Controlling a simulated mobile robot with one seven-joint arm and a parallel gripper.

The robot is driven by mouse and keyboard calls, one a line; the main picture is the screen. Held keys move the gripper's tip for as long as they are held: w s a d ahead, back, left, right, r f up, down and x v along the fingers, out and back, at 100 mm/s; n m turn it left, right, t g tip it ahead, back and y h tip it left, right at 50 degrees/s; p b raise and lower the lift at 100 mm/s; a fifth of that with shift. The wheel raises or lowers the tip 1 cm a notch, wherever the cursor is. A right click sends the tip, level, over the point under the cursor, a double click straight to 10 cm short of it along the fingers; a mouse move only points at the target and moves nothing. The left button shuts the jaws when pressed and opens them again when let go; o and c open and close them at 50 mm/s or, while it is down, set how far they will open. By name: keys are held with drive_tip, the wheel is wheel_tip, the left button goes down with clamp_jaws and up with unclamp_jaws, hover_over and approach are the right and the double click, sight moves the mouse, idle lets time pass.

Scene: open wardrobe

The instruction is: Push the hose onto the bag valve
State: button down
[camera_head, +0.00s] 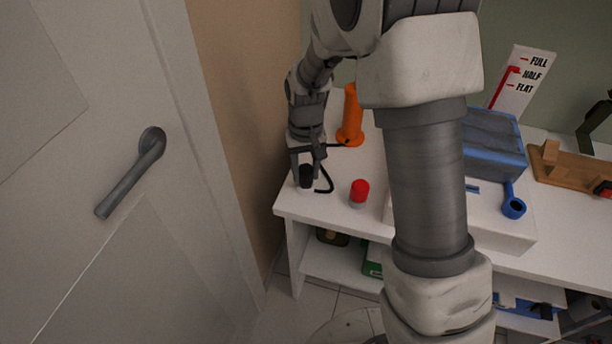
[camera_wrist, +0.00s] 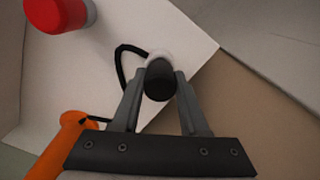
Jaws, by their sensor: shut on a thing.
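My gripper (camera_head: 305,181) is shut on the dark hose end (camera_head: 306,170) at the left end of the white table. In the wrist view, the fingers of my gripper (camera_wrist: 164,88) sit on both sides of this black cylinder (camera_wrist: 160,82), with a pale rounded part behind it. The thin black hose (camera_head: 328,184) curves beside the gripper, near an orange pump (camera_head: 350,118). The blue bag (camera_head: 494,143) lies on a white box to the right, apart from the gripper. Its blue valve (camera_head: 513,206) sticks out toward the front with a dark round opening.
A red-capped container (camera_head: 359,193) stands between the gripper and the white box (camera_head: 500,230). A FULL/HALF/FLAT gauge board (camera_head: 520,82) stands behind the bag. A wooden piece (camera_head: 570,168) lies right of the bag. A door (camera_head: 90,150) and brown panel are at left.

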sight(306, 168)
drive_tip(key=shift+r+p, duration=0.65)
drive_tip(key=shift+r, duration=0.15)
idle(0.7)
drive_tip(key=shift+r+p, duration=1.5)
drive_tip(key=shift+r, duration=0.4)
